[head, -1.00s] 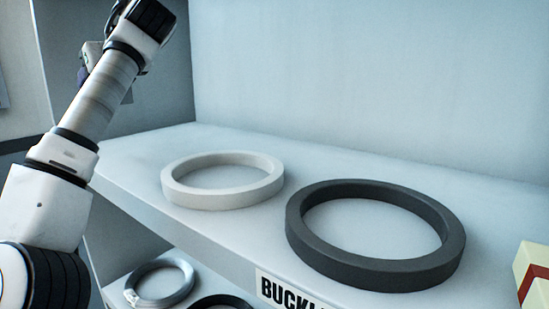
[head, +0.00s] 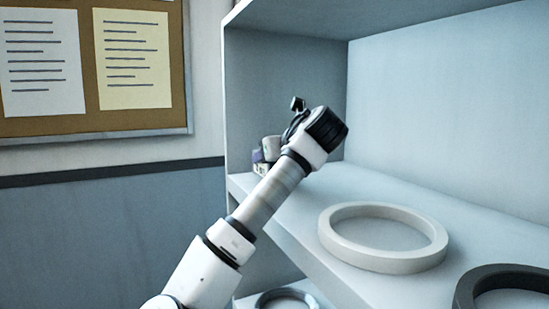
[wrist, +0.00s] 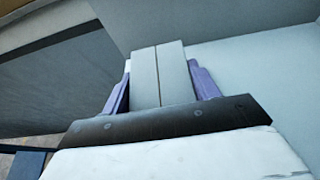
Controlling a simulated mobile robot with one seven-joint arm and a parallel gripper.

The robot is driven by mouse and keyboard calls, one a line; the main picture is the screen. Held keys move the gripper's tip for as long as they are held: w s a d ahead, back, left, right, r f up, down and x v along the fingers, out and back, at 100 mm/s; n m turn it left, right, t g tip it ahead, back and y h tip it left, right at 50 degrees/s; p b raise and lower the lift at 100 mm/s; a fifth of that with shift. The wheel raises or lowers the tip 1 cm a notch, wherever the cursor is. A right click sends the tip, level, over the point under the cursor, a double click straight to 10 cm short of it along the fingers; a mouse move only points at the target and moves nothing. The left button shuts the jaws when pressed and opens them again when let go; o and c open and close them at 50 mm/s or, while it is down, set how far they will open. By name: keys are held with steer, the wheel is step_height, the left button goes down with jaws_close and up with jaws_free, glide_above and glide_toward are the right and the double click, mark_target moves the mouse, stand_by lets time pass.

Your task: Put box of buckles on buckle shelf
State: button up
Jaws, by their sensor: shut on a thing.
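My gripper (head: 266,156) is at the left end of the shelf (head: 325,240), partly hidden behind my own wrist in the head view. In the wrist view, the purple fingers of my gripper (wrist: 160,88) are shut on a pale grey box (wrist: 158,72) with a seam down its middle, which I take to be the box of buckles. One finger is on each side of it. In the head view the held box is too small and too covered to make out clearly. I cannot tell whether it touches the shelf.
A white ring (head: 335,240) lies on the shelf, with a dark ring (head: 468,290) to its right. The shelf's left side wall (head: 290,90) stands behind my gripper. A grey coil (head: 286,297) lies on a lower shelf. A notice board (head: 90,125) hangs at left.

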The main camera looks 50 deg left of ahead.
steer(key=shift+f, duration=0.45)
steer(key=shift+f, duration=0.2)
steer(key=o, duration=1.4)
steer(key=shift+r, duration=0.1)
steer(key=shift+r, duration=0.15)
steer(key=b+v, duration=0.5)
steer(key=v, duration=0.7)
steer(key=shift+s+d, duration=0.1)
